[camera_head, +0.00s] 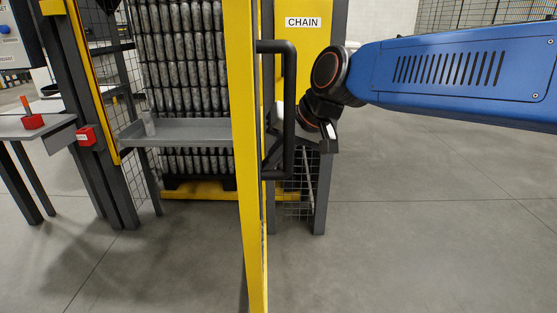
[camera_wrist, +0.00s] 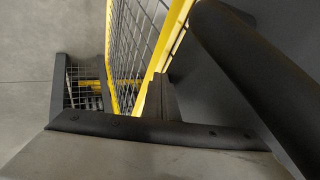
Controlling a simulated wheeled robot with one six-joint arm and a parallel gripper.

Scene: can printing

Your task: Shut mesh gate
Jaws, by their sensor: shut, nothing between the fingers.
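The mesh gate (camera_head: 247,200) stands open, its yellow frame seen almost edge-on and swung out towards me. Its mesh and yellow frame also show in the wrist view (camera_wrist: 145,50). The black gate handle (camera_head: 290,110) is on the right side of the frame; a thick dark bar, seemingly this handle, crosses the right of the wrist view (camera_wrist: 255,75). My gripper (camera_head: 285,150) is shut and empty, close beside the lower handle. The handle partly hides it, and I cannot tell whether they touch.
Left of the gate, the opening shows hanging rows of cans (camera_head: 185,60) and a grey shelf (camera_head: 190,130). A dark post carries a red box (camera_head: 86,136). The floor right of the gate is clear.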

